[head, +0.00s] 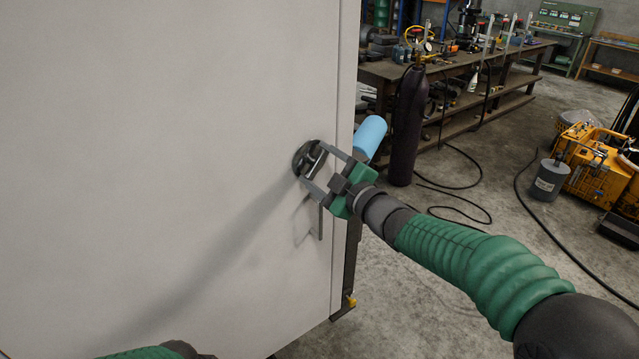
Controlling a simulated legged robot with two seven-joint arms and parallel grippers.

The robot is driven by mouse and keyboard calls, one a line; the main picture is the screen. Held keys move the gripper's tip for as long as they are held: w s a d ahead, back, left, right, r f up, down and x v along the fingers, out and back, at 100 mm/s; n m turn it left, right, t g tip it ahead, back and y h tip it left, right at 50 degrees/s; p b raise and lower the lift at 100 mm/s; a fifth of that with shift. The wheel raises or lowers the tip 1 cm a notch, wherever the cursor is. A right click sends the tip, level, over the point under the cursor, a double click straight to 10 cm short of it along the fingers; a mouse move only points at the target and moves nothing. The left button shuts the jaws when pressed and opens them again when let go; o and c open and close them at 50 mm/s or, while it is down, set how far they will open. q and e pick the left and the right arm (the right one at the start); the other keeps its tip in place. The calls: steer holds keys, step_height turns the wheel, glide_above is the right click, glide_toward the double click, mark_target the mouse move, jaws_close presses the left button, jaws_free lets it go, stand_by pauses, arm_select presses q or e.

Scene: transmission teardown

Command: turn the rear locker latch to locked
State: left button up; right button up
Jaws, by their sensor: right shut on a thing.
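The rear locker (170,140) shows as a large pale flat panel filling the left half of the head view. Its latch (302,157) is a dark round knob near the panel's right edge. My right gripper (308,167) is at the latch, its two fingers closed on the knob from either side. The fingers hide part of the latch, and I cannot tell its exact turn angle. A vertical grey handle (320,222) sits just below the gripper on the panel. My left gripper is out of view; only a bit of green sleeve shows at the bottom edge.
A light blue cylinder (370,137) is just behind my right gripper, beside the panel edge. A dark gas cylinder (408,125) stands by a cluttered workbench (470,68). Yellow machinery (598,160) and a grey canister (549,180) are at right.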

steer(key=n+b, duration=0.4)
steer(key=shift+s+a+f+n+b, duration=0.1)
steer(key=shift+f+n+b, duration=0.2)
steer(key=shift+b, duration=0.1)
steer(key=shift+r+n+b, duration=0.1)
steer(key=shift+n+b, duration=1.25)
steer(key=shift+n, duration=0.25)
steer(key=o, duration=1.1)
steer(key=shift+s, duration=0.1)
steer(key=shift+o, duration=1.2)
steer(key=shift+a, duration=0.1)
